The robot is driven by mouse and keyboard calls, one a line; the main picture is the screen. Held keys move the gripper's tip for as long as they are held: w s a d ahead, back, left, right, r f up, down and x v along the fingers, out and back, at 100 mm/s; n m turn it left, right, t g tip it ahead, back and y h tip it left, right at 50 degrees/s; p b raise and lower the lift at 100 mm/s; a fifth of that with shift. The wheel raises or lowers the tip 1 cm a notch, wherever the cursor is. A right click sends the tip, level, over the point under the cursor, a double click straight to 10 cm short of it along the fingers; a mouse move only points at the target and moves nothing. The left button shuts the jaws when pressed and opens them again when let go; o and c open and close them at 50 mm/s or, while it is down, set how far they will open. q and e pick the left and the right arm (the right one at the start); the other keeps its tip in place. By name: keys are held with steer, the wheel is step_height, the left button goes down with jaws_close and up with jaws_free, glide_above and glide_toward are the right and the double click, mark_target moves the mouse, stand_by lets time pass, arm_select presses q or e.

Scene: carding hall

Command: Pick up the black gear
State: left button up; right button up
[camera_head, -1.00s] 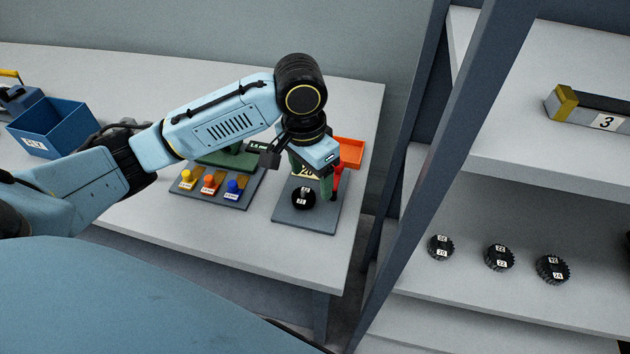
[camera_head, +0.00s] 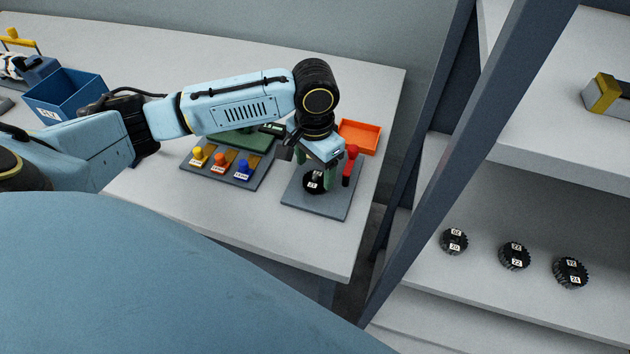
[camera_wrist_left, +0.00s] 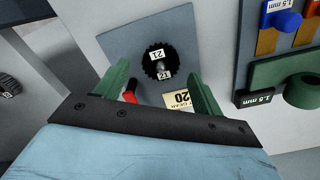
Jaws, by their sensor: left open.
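A black gear (camera_head: 312,185) with white number labels sits on a grey plate (camera_head: 334,203) on the table. In the left wrist view, the gear (camera_wrist_left: 152,68) sits around a metal post on the plate (camera_wrist_left: 120,45). My left gripper (camera_head: 317,167) points down over the plate, partly hiding the gear in the head view. Its two green fingers (camera_wrist_left: 160,84) are open and spread apart in the left wrist view, with the gear ahead of the gap. Nothing is between the fingers. My right gripper is not in view.
A red-handled thing (camera_head: 350,165) stands close beside the gripper, near an orange tray (camera_head: 375,138). A board with yellow, orange and blue knobs (camera_head: 215,176) lies left. A blue bin (camera_head: 75,92) stands farther left. Three other black gears sit on the right shelf, one nearest (camera_head: 454,241).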

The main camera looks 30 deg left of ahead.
arm_select(q)
step_height(320, 180, down, 4)
steer(key=shift+s+a+r, duration=0.15)
steer(key=shift+r, duration=0.1)
steer(key=c, duration=1.1)
step_height(320, 180, up, 10)
steer(key=p, duration=0.2)
steer(key=shift+c, duration=0.2)
step_height(320, 180, up, 4)
steer(key=p, duration=0.6)
glide_above(313, 177)
